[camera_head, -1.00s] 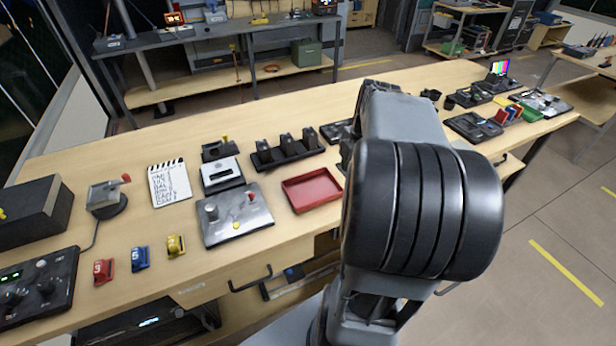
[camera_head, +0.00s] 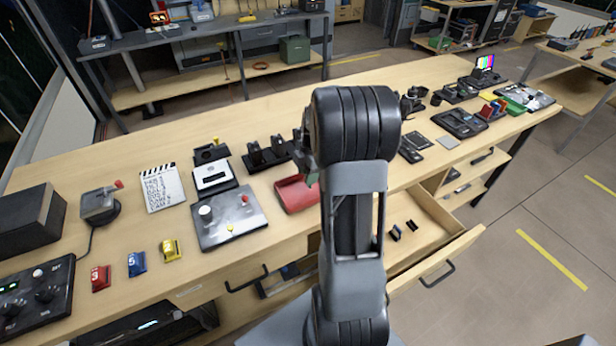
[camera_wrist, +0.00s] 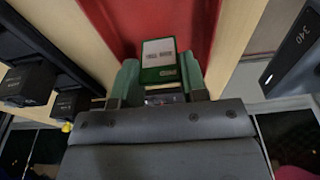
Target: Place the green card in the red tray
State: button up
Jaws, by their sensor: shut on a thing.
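The green card (camera_wrist: 160,70), with a pale label, is pinched between the green fingertips of my gripper (camera_wrist: 160,76) in the wrist view. The red tray (camera_wrist: 112,16) lies beyond and beneath the card in that view; the height between them is hard to tell. In the head view the red tray (camera_head: 292,197) sits on the bench, its right side hidden by my arm. A bit of green at my gripper (camera_head: 310,176) shows beside the tray's right edge. The card itself cannot be made out there.
A grey control panel (camera_head: 230,217) lies left of the tray. A black rack (camera_head: 268,156) stands behind it. A clapperboard (camera_head: 161,187) and coloured blocks lie further left. An open drawer (camera_head: 432,228) juts from the bench front, right of my arm.

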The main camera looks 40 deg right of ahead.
jog(key=shift+f, duration=1)
jog(key=shift+f, duration=0.15)
jog(key=o, duration=0.9)
notch_tip(320, 180, up, 11)
jog(key=d, duration=0.2)
jog(key=s+a+r+m+t+h, duration=0.1)
jog(key=s+a+m+t, duration=0.1)
jog(key=s+a+m, duration=0.4)
jog(key=s+a+r+m+t, duration=0.1)
jog(key=s+a+m, duration=0.5)
jog(key=a+m, duration=0.4)
jog(key=a, duration=0.4)
jog(key=shift+s+a+r+t+h, duration=0.15)
jog(key=shift+s+r+t+h, duration=0.15)
jog(key=shift+s+t+h, duration=0.1)
